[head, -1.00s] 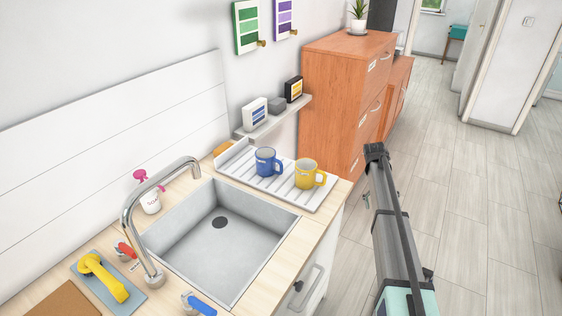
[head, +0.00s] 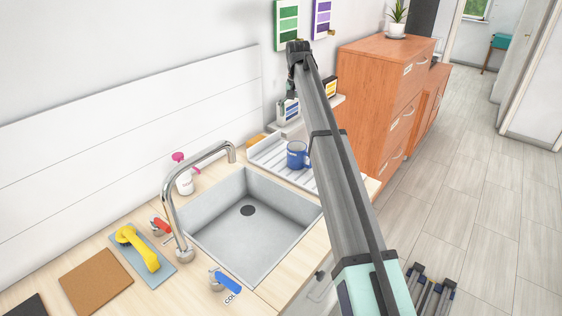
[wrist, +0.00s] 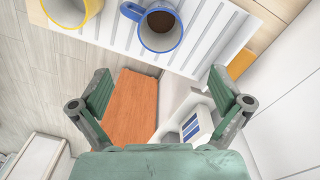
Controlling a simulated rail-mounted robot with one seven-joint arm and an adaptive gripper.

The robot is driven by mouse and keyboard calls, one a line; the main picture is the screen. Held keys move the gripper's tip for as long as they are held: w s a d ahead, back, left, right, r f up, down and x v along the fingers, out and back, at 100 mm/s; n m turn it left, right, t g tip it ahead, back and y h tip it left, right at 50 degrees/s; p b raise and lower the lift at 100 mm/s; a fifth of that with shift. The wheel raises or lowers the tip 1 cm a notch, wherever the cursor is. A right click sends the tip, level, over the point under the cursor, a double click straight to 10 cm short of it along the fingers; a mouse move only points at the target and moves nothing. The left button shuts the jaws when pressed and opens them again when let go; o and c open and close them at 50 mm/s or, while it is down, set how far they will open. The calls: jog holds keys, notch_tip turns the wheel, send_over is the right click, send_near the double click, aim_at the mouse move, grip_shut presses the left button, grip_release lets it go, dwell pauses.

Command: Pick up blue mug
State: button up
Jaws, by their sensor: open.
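The blue mug (head: 297,155) stands upright on the white ribbed drying rack (head: 266,150), just left of my arm in the head view. In the wrist view the blue mug (wrist: 176,42) is at the top centre, with its handle to the left and something dark brown inside. The yellow mug (wrist: 72,10) is beside it at the upper left; my arm hides it in the head view. My gripper (wrist: 160,78) is open and empty, its fingers apart from the blue mug. In the head view its fingers are hard to make out.
A sink (head: 222,235) with a curved tap (head: 168,205) is in front of the rack. A small shelf with a white box (wrist: 195,122) is behind it. An orange cabinet (head: 375,80) stands beyond the counter. An orange sponge (wrist: 241,63) lies by the rack.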

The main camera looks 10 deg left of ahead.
aim_at(297, 153)
jog(key=shift+w+d+f+p, duration=0.1)
jog(key=shift+f+p, duration=1.55)
jog(key=shift+f, duration=2.6)
jog(key=shift+d+f+p, duration=0.1)
jog(key=shift+f+p, duration=1.5)
jog(key=shift+f, duration=2.65)
jog(key=c, duration=1.5)
